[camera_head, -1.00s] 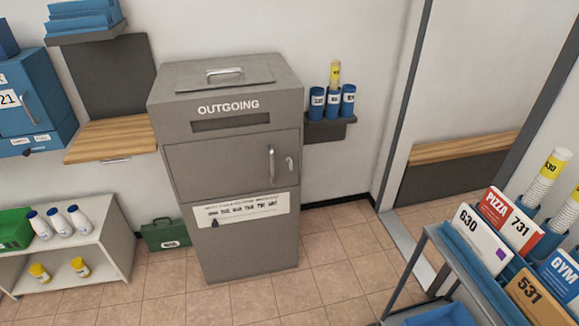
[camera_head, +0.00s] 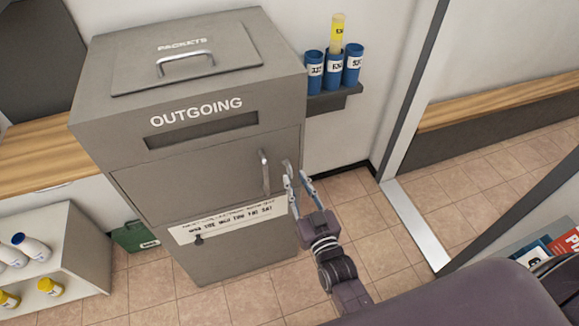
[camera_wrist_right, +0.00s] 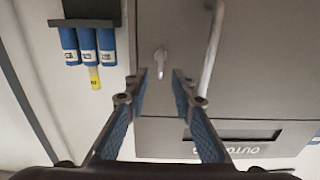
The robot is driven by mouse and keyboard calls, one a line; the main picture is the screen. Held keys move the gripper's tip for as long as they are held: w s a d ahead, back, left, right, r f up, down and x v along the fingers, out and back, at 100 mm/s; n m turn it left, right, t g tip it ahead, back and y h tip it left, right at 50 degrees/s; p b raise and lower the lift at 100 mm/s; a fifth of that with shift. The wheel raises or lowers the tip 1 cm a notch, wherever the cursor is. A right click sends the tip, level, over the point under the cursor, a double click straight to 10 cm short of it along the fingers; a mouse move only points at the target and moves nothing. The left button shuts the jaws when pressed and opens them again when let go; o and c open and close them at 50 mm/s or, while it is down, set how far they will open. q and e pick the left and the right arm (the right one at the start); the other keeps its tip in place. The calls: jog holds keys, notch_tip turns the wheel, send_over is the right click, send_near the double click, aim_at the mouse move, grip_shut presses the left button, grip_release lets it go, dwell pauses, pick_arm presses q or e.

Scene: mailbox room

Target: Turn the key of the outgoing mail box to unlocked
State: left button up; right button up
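The grey outgoing mail box (camera_head: 200,130) stands against the wall, with a door, a vertical bar handle (camera_head: 264,172) and a small key (camera_head: 287,168) to the right of the handle. The key also shows in the right wrist view (camera_wrist_right: 160,60), just beyond the fingertips and apart from them. My right gripper (camera_head: 296,177) is open and empty in front of the key. In the right wrist view its fingers (camera_wrist_right: 160,75) stand on both sides of the key's line, the handle (camera_wrist_right: 213,50) close by one finger. My left gripper is not in view.
A wall shelf (camera_head: 335,100) with blue tubes is right of the box. A low white shelf (camera_head: 70,245) and a green case (camera_head: 133,237) stand at left. The tiled floor (camera_head: 330,285) at the box's right is partly open. A doorway is at right.

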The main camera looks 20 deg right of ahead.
aim_at(292, 174)
jog(key=w, duration=0.5)
jog(key=shift+w+a, duration=0.15)
jog(key=shift+w, duration=0.15)
jog(key=shift+c, duration=0.4)
grip_shut()
